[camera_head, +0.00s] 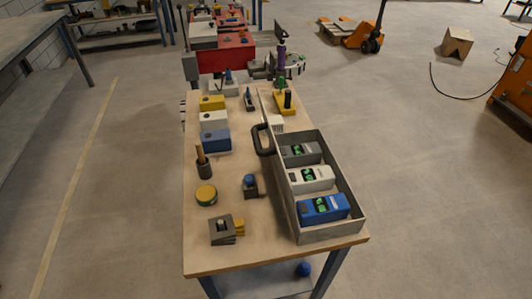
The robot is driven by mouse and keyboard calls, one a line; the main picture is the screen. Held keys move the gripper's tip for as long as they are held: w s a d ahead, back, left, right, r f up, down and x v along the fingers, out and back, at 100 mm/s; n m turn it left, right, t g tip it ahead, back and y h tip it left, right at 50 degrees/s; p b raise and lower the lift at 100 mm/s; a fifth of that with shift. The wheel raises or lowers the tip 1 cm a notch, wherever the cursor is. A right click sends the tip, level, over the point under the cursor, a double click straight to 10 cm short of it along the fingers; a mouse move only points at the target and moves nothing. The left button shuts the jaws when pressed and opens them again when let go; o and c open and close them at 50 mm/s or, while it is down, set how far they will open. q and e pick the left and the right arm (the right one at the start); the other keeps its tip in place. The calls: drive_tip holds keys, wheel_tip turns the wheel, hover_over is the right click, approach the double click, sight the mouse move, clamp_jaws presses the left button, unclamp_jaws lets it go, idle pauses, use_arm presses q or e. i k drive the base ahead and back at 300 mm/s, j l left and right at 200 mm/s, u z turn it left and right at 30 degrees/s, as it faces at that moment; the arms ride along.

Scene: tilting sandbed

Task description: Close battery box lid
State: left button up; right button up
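The grey battery box (328,234) stands open on the right side of the wooden table. A grey battery (299,152), a white battery (311,179) and a blue battery (324,208) lie in it, in a row from back to front. The box's lid (285,190) stands up steeply along the box's left long side and is seen nearly edge-on. A black handle (261,141) sticks out to the left from the lid. Neither of my grippers shows in the head view.
Yellow (212,103), white (214,120) and blue (216,140) blocks line the table's left side. A dark cup (204,168), a yellow tin (206,195), a blue ball on a stand (250,182) and a grey block (221,231) stand left of the box.

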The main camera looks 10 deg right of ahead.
sight(274, 151)
drive_tip(key=j+z, duration=0.85)
drive_tip(key=k+j, duration=0.3)
drive_tip(key=k, duration=0.1)
